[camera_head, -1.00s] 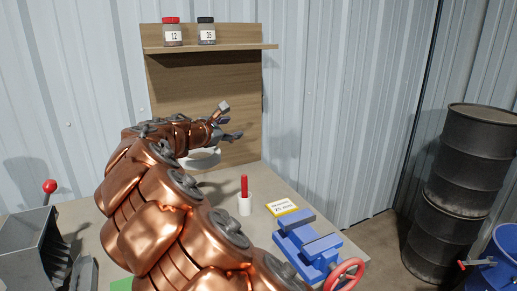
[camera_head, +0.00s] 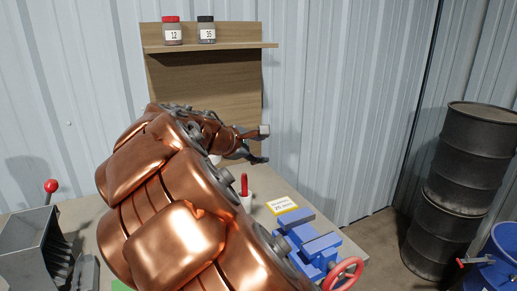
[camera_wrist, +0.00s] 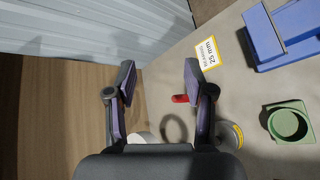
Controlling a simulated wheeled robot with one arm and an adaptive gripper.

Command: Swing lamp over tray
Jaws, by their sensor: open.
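My gripper (camera_head: 262,145) is open and empty, above the bench in front of the wooden back panel. Its two spread fingers also show in the wrist view (camera_wrist: 160,78), with nothing between their tips. I cannot make out a lamp or a tray for certain in either view. A white round piece (camera_wrist: 140,137) shows partly below the left finger in the wrist view; I cannot tell if it belongs to the lamp. My arm covers much of the bench in the head view.
A red-topped tool (camera_head: 244,184) stands in a white cup (camera_head: 246,203). Right of it are a yellow-edged "25 mm" card (camera_head: 282,205) and a blue vise (camera_head: 308,243). A green round holder (camera_wrist: 289,122) shows in the wrist view. Jars stand on the shelf (camera_head: 215,47); black drums (camera_head: 470,160) stand right.

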